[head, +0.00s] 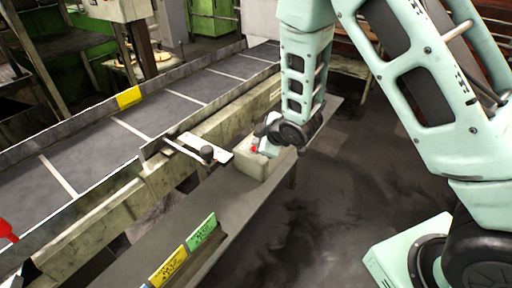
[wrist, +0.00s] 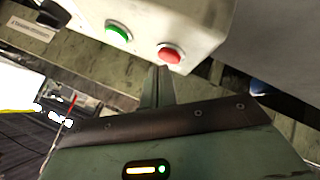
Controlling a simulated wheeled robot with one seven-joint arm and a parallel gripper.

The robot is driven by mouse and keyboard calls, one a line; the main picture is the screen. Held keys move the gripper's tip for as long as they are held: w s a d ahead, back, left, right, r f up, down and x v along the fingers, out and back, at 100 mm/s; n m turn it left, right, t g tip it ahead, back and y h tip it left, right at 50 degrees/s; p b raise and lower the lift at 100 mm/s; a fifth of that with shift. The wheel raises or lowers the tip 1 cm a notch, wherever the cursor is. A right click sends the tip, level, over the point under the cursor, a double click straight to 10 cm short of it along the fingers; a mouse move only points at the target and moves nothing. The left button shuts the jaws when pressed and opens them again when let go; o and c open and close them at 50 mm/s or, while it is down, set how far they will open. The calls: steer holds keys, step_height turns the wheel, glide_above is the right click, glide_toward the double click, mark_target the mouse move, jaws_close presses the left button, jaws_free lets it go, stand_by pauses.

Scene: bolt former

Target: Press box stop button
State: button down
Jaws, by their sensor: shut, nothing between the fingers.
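The control box (wrist: 205,22) is pale and has a red stop button (wrist: 171,53) and a green button (wrist: 118,33) on one face. In the head view the box (head: 258,167) sits on the narrow grey ledge beside the conveyor, and a small red spot (head: 253,149) shows at its top, partly covered by my wrist. My gripper (wrist: 160,70) is shut and empty. In the wrist view its fingertips appear just below the red button; I cannot tell whether they touch it. In the head view the fingers are mostly hidden.
The conveyor (head: 185,101) runs along the left. A white plate with a dark knob (head: 207,153) lies just left of the box. Green (head: 202,231) and yellow (head: 168,266) tags stand on the near ledge. Dark floor to the right is open.

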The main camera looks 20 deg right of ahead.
steer(key=shift+f, duration=0.15)
steer(key=shift+f+b, duration=0.35)
steer(key=shift+b, duration=0.2)
steer(key=shift+r, duration=0.45)
steer(key=shift+r+p, duration=0.1)
steer(key=shift+p, duration=0.25)
steer(key=shift+r+p, duration=1.9)
steer(key=shift+r, duration=1.1)
